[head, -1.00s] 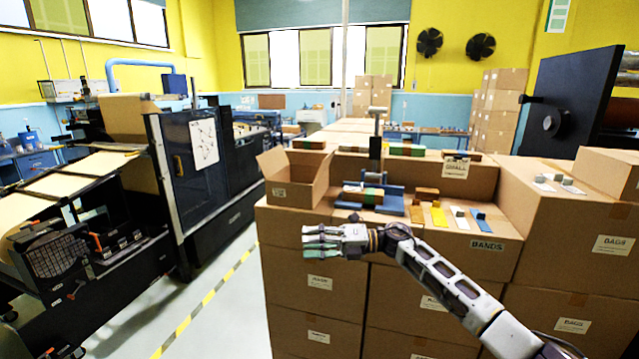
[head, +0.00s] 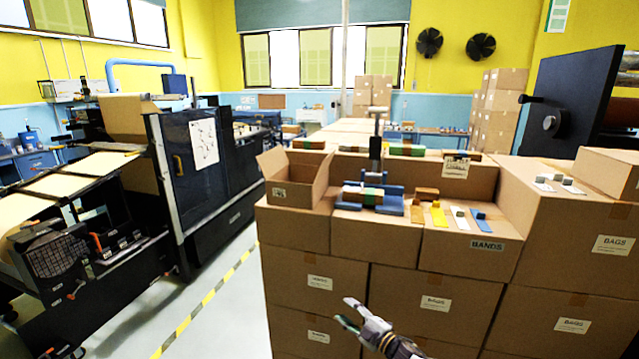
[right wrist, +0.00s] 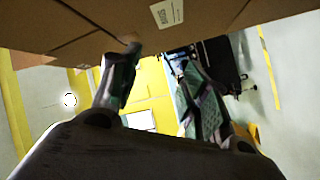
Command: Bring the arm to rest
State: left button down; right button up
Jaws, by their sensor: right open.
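My right gripper (head: 347,312) is low in the head view, in front of the stacked cartons and below their tops. Its two fingers are spread apart and hold nothing. In the right wrist view the fingers (right wrist: 155,90) also stand apart, with only the room behind between them. Most of the right arm is out of the head view, below its lower edge. My left gripper is not in view.
Stacked cartons (head: 305,255) stand close behind the gripper. On top are an open box (head: 295,190), a blue fixture (head: 388,203) with a banded bundle, and several coloured pieces. Open floor (head: 240,310) lies left, beside a dark machine (head: 205,160).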

jog(key=s+d+f+m+g+h, duration=0.1)
jog(key=s+d+f+m+h, duration=0.25)
jog(key=s+f, duration=0.65)
jog(key=s+d+f+m+g+h, duration=0.2)
jog(key=s+d+f+m+h, duration=0.25)
jog(key=f, duration=0.85)
jog(key=s+d+f+m+g+h, duration=0.1)
jog(key=s+d+f+m+h, duration=0.2)
jog(key=s+f, duration=0.75)
jog(key=s+d+f+m+g, duration=0.2)
jog(key=s+f, duration=0.3)
jog(key=s, duration=0.8)
jog(key=s+d+f+m+g, duration=0.1)
jog(key=s+f, duration=0.5)
jog(key=s, duration=0.8)
jog(key=s+d+f+m+g+h, duration=0.1)
jog(key=s+f+g, duration=0.4)
jog(key=s, duration=0.9)
jog(key=shift+d+f+m+g, duration=0.3)
jog(key=shift+d+f+m, duration=0.5)
jog(key=shift+m, duration=0.2)
